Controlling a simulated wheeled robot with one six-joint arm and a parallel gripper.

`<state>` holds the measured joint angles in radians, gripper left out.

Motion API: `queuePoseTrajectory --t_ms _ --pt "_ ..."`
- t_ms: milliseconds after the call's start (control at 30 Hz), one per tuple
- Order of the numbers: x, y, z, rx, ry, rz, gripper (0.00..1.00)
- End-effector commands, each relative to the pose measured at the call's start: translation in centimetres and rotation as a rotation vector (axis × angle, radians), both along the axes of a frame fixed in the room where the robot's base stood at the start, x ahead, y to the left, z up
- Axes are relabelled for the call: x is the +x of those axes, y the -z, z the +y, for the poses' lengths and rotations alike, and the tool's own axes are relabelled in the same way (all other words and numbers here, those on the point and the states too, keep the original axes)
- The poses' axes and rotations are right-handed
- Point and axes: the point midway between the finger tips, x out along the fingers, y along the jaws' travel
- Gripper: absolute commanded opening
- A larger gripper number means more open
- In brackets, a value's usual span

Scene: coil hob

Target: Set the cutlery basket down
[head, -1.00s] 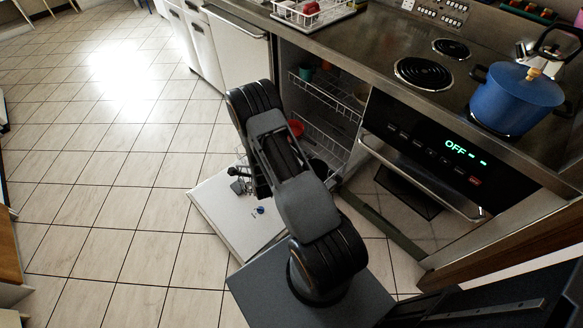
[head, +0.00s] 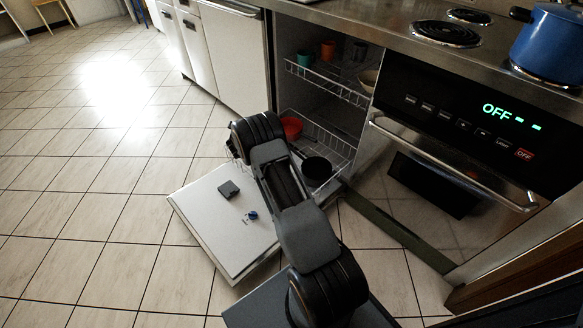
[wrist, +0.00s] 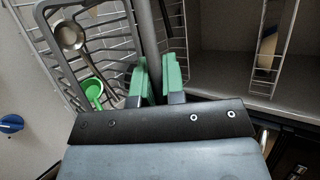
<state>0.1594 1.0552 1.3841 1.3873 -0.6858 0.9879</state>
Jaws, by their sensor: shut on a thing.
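The cutlery basket (wrist: 112,33) is a grey open-barred basket at the upper left of the wrist view. It holds a metal ladle (wrist: 70,38) and a green spoon (wrist: 93,92). My gripper (wrist: 159,78) has its green fingertips shut on the basket's upright grey handle (wrist: 149,35). In the head view my arm hides the gripper and most or all of the basket. The basket's underside is hidden, so I cannot tell whether it touches anything below.
The dishwasher door (head: 205,212) is folded down. An upper rack (head: 325,82) holds cups; a lower rack (head: 330,140) holds a red bowl (head: 291,127) and a black pot (head: 316,171). The oven (head: 455,125) stands to the right. Tiled floor (head: 95,150) is clear at left.

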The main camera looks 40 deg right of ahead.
Motion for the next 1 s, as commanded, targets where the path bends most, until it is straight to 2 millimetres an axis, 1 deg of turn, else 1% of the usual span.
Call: queuePoseTrajectory --t_ms 67,167,267,500,600,700,800,1000 --pt "0.1 0.5 -0.2 0.0 0.007 -0.001 0.0" --pt "-0.9 1.1 -0.7 -0.001 0.009 0.003 0.0" --pt "-2.8 2.1 -1.5 -0.002 0.011 0.004 0.0" --pt "-8.4 4.9 -3.6 0.0 0.012 0.004 0.0" --pt "-9.6 6.8 -4.0 0.0 0.01 0.003 0.0" --pt "-10.7 8.0 -4.4 -0.002 0.01 0.002 0.0" --pt "-11.4 8.8 -4.6 0.0 0.009 0.001 0.0" --pt "-11.9 9.3 -4.9 -0.002 0.01 0.0 0.0"
